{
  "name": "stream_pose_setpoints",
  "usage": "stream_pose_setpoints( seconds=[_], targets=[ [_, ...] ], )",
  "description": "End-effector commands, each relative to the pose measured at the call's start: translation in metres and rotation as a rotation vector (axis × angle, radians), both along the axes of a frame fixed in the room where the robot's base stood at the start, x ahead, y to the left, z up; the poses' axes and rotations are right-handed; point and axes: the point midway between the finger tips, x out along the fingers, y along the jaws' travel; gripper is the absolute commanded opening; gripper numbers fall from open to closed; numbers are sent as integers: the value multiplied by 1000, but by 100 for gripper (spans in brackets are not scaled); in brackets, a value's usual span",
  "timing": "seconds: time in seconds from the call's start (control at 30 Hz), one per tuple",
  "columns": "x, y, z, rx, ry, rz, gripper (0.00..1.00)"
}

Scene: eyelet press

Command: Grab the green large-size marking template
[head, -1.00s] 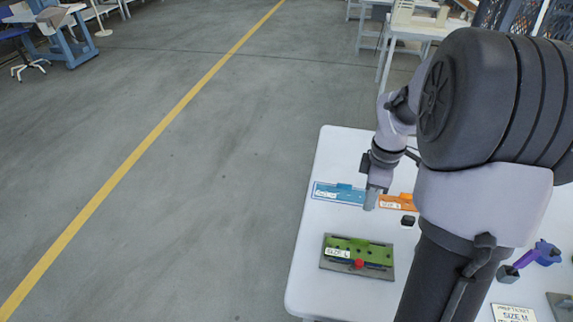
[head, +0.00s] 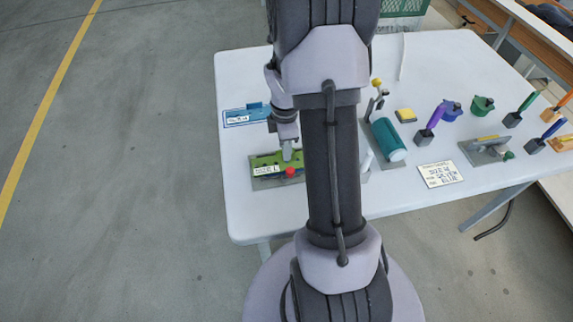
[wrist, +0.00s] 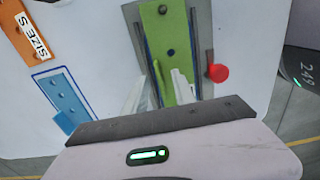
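The green template (head: 264,161) labelled SIZE L lies in a grey holder (head: 258,184) with a red knob (head: 290,172) near the front left of the white table. My gripper (head: 287,152) is over its right part in the head view, partly covering it. In the wrist view my gripper (wrist: 158,85) is open, its two pale fingers apart with the green plate (wrist: 169,35) showing between and beyond them. I cannot tell whether the fingers touch it. The red knob (wrist: 218,73) is right of the fingers.
A blue template (head: 243,117) lies behind the green one; an orange SIZE S template (wrist: 14,45) shows in the wrist view. Right of my arm are a teal cylinder (head: 387,140), a written card (head: 440,174) and several coloured tools. The table's front left corner (head: 240,225) is clear.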

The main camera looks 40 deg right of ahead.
Motion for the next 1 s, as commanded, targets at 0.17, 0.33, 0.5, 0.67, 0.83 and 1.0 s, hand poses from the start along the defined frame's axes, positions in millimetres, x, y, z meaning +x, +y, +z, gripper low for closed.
stream_pose_setpoints(
  seconds=[0.17,0.33,0.5,0.67,0.83,1.0],
  targets=[
    [0,0,2,-1,-2,0,30],
    [0,0,2,-1,-2,0,0],
    [0,0,2,-1,-2,0,0],
    [1,0,2,-1,-2,0,0],
    [1,-1,32,-3,-4,1,0],
    [1,-1,79,-4,-5,-1,0]
  ],
)
